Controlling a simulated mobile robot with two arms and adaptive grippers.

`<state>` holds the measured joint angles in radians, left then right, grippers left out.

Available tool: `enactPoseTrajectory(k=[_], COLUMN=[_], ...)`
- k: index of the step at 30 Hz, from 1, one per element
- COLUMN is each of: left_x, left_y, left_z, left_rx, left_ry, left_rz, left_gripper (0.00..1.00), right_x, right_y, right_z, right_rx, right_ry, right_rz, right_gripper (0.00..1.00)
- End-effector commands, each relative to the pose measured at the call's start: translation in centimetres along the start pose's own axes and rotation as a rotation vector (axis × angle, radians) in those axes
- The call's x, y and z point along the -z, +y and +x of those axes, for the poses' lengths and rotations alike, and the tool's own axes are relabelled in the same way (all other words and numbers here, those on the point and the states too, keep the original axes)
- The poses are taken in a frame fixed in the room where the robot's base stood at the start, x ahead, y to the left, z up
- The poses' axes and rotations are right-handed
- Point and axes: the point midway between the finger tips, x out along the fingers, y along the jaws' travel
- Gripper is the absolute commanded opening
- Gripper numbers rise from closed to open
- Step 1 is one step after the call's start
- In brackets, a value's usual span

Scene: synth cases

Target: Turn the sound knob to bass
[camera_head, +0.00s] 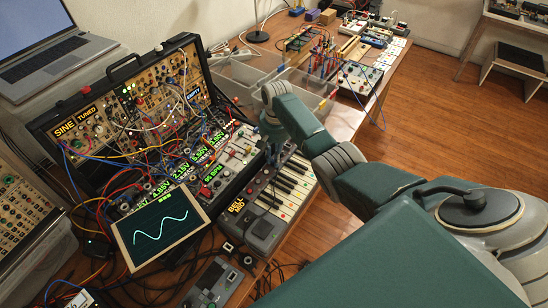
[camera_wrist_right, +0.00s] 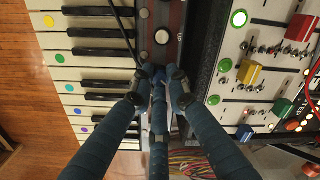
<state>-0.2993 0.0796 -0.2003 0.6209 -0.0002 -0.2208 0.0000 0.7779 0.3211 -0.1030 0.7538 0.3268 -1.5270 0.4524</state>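A small keyboard (camera_head: 285,192) with coloured dots on its white keys lies on the table. Its keys also show in the right wrist view (camera_wrist_right: 70,58). A dark strip beside the keys carries round pale knobs or buttons (camera_wrist_right: 162,37). No bass marking can be read, and I cannot tell which one is the sound knob. My right gripper (camera_wrist_right: 159,74) points down at this strip, its three teal fingers drawn close together. What lies between the fingertips is mostly hidden, so a grip cannot be confirmed. My left gripper is out of view.
A large synth case (camera_head: 125,115) with patch cables stands left of the keyboard. A screen with a wave (camera_head: 160,228) is in front of it. A panel with coloured sliders (camera_wrist_right: 255,70) borders the strip. Clear plastic bins (camera_head: 300,92) stand behind. A laptop (camera_head: 45,45) is at back left.

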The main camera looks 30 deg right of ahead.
Motion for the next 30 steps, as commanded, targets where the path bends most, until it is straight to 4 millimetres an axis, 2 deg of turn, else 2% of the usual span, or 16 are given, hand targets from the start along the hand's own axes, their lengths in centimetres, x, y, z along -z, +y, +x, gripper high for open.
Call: enactPoseTrajectory(k=[8,14,30], left_x=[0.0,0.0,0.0], left_y=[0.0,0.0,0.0], left_z=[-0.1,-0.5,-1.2], left_rx=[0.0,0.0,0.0], left_ry=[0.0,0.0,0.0], left_rz=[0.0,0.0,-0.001], left_gripper=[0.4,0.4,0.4], right_x=[0.1,0.1,0.2], right_y=[0.0,0.0,-0.1], right_z=[-0.1,-0.2,-0.2], right_rx=[0.0,0.0,0.001], right_ry=[0.0,-0.003,-0.015], right_rz=[-0.027,-0.119,-0.603], right_gripper=[0.0,0.0,0.0])
